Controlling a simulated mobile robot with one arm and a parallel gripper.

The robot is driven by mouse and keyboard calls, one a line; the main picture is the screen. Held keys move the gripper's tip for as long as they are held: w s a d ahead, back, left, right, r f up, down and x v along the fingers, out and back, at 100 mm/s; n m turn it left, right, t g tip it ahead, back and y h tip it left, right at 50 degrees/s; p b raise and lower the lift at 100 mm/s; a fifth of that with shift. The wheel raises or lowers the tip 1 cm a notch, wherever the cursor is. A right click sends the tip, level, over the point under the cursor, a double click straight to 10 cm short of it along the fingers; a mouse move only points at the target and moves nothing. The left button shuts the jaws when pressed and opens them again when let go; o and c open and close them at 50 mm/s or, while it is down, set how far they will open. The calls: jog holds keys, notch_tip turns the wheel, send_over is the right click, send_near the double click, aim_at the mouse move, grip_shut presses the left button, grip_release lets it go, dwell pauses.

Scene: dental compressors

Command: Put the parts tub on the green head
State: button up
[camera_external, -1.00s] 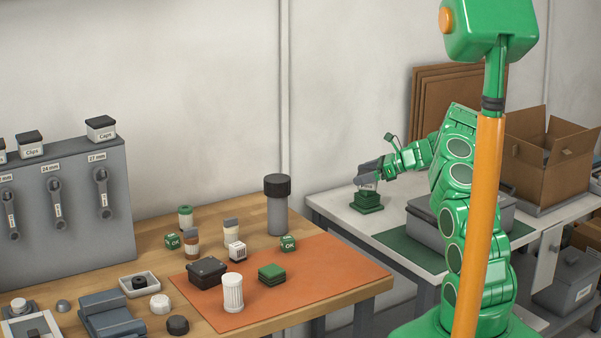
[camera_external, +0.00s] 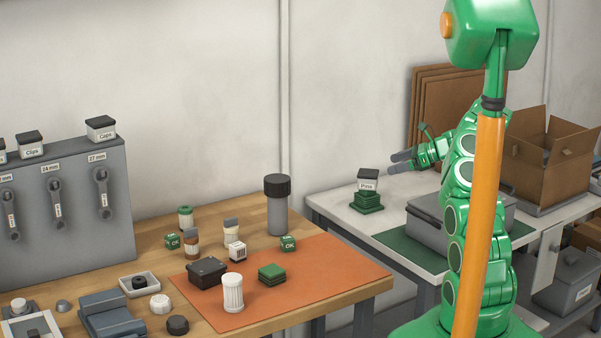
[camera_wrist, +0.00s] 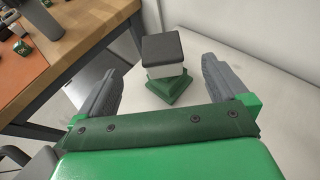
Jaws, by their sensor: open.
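The parts tub (camera_external: 367,180) is a small white tub with a dark lid and a label that appears to read "Pins". It sits upright on top of the green head (camera_external: 367,203), a stepped green block on the white table. In the wrist view the tub's dark lid (camera_wrist: 162,47) covers most of the head's top, and the green head (camera_wrist: 168,88) shows below it. My gripper (camera_external: 394,161) is open and empty, to the right of the tub and apart from it. In the wrist view my gripper's fingers (camera_wrist: 166,75) stand wide on either side, short of the tub.
An open cardboard box (camera_external: 548,165) stands behind right. The wooden bench (camera_external: 150,235) at left holds several small parts and an orange mat (camera_external: 335,265).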

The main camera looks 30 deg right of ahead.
jog(key=s+a+r+n+g, duration=0.25)
jog(key=a+r+n, duration=0.2)
jog(key=a, duration=0.55)
jog(key=s+a+r+n+g+y, duration=0.1)
jog(key=s+a+r+n+g, duration=0.25)
jog(key=a, duration=0.55)
jog(key=s+a+r+n+g, duration=0.1)
jog(key=s+a+r+n, duration=0.2)
jog(key=a+r, duration=0.5)
jog(key=s+a+n+g+h, duration=0.3)
jog(key=s+a+n, duration=0.4)
jog(key=s+a, duration=0.7)
jog(key=s+d+f+n+h, duration=0.1)
jog(key=s+d+n+h, duration=0.1)
jog(key=s, duration=0.7)
jog(key=s+d+f+n+h, duration=0.1)
jog(key=s+d+n+h, duration=0.2)
jog(key=s, duration=0.7)
jog(key=s+d+n+g+h, duration=0.1)
jog(key=s+n, duration=0.3)
jog(key=s, duration=0.6)
jog(key=shift+d+f+h, duration=0.4)
jog(key=shift+d+h, duration=0.3)
jog(key=shift+d, duration=0.05)
